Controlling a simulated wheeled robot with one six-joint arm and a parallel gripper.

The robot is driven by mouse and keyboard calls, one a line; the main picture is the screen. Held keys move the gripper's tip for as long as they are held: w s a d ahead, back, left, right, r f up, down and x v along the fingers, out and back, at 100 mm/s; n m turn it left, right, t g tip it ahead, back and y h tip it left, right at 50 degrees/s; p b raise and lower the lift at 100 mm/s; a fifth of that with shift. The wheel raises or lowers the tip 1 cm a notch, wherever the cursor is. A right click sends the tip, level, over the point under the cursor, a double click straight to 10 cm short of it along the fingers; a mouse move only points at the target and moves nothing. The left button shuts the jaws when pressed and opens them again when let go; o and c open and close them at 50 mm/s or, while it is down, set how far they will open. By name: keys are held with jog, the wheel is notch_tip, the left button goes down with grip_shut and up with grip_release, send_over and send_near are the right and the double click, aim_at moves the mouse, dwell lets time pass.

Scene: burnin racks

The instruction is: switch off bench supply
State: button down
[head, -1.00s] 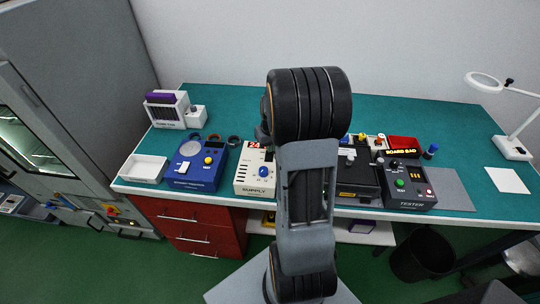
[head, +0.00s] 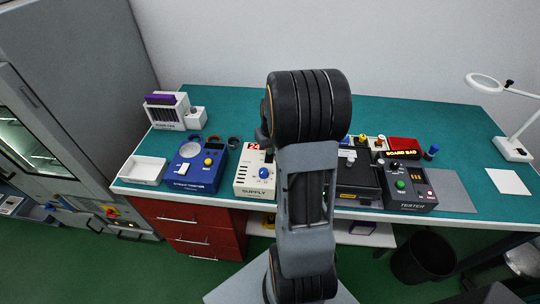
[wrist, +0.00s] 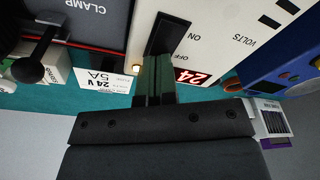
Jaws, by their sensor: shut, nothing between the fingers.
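The white bench supply (head: 252,180) stands at the front of the bench, left of my arm in the head view, which hides its right side. It has a blue knob (head: 264,172). The head view hides the gripper behind the arm.
A blue unit (head: 198,168) stands left of the supply, and a dark clamp fixture (head: 357,180) and tester (head: 409,188) stand right. A white tray (head: 143,169) lies far left. A lamp (head: 512,148) is at the right. The bench's back strip is clear.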

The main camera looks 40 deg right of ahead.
aim_at(271, 158)
jog(key=shift+r+p, duration=2.1)
jog(key=shift+r, duration=1.2)
jog(key=shift+f, duration=0.1)
jog(key=shift+s+a+f+m+g, duration=0.15)
jog(key=shift+s+a+f+m, duration=0.1)
jog(key=shift+s, duration=0.2)
jog(key=shift+s+a+f+m+g, duration=0.15)
jog(key=shift+s+a+f+m, duration=0.1)
jog(key=shift+s, duration=0.2)
jog(key=s+a+r+n+t, duration=0.2)
jog(key=s+a+r, duration=0.3)
jog(key=a, duration=0.4)
jog(key=s+a+r+n+t, duration=0.1)
jog(key=s+a+r, duration=0.4)
jog(key=a+r, duration=0.3)
jog(key=shift+s+a+n+t, duration=0.25)
jog(key=shift+a+n+t, duration=0.15)
jog(key=shift+a, duration=0.8)
